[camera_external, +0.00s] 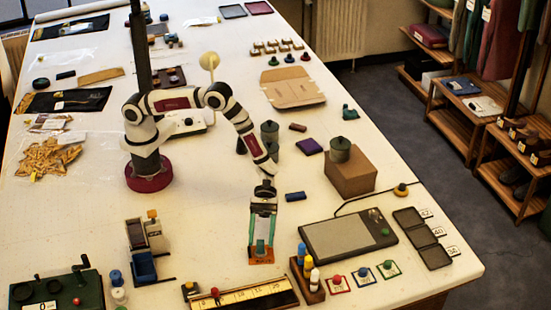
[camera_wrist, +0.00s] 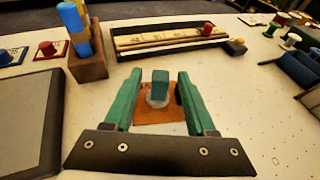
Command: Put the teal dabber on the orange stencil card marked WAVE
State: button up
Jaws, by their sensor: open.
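The orange stencil card (camera_external: 261,257) lies on the table in front of my arm. It also shows in the wrist view (camera_wrist: 148,117), where no marking on it is readable. The teal dabber (camera_wrist: 160,78) has a pale collar and appears to stand upright on this card. My gripper (camera_external: 262,240) points down over the card. In the wrist view its two green fingers (camera_wrist: 157,82) are open, one on each side of the dabber, with gaps between. In the external view the fingers largely hide the dabber.
A wooden rack (camera_external: 301,281) of blue, yellow and white dabbers stands right of the card. A ruler in a tray (camera_external: 245,298) lies in front. A grey tablet (camera_external: 345,236) and small framed cards (camera_external: 363,277) lie to the right.

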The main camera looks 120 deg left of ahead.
jog(key=v, duration=0.7)
jog(key=shift+s, duration=0.1)
jog(key=s+d+r+m+g+y, duration=0.1)
jog(key=s+r+m+g+y, duration=0.25)
jog(key=s+r+m, duration=0.5)
jog(key=s+d+r+m+g+y, duration=0.2)
jog(key=s+r+m+g+y, duration=0.3)
jog(key=s+m, duration=0.6)
jog(key=s+a+r+m+t+y, duration=0.2)
jog(key=s+a+m+y, duration=0.4)
jog(key=s+a, duration=0.5)
jog(key=s+m+t, duration=0.1)
jog(key=s+m, duration=0.1)
jog(key=s, duration=0.2)
jog(key=shift+s+a+r+m, duration=0.35)
jog(key=shift+a+r, duration=0.05)
